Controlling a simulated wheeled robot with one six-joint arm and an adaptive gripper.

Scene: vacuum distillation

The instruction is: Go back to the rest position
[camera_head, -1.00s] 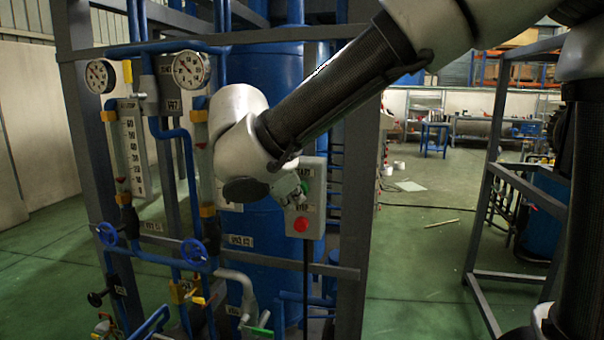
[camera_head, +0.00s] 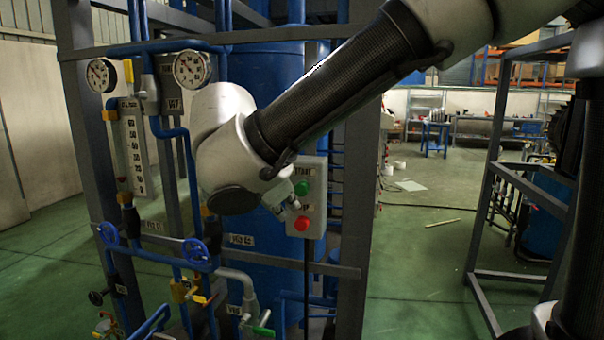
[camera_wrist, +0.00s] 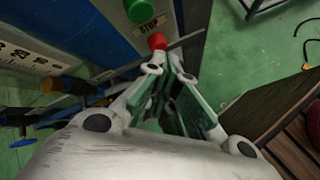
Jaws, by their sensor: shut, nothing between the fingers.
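My gripper (camera_wrist: 172,72) is shut with nothing between its fingers. In the wrist view its fingers extend up the picture, and their far end overlaps the lower side of the red stop button (camera_wrist: 158,41); I cannot tell whether they touch it. The green button (camera_wrist: 139,10) is beyond it at the top edge. In the head view, my gripper (camera_head: 289,206) is mostly hidden behind my wrist, in front of the grey button box. The box's green button (camera_head: 301,188) and red button (camera_head: 302,224) are both visible there.
A grey frame (camera_head: 351,240) holds the blue tank (camera_head: 258,265), blue pipes, two gauges (camera_head: 191,69) and blue valve wheels (camera_head: 195,250) close to my arm. Another grey frame (camera_head: 487,215) stands at the right. Green floor (camera_head: 415,275) between the frames is mostly open.

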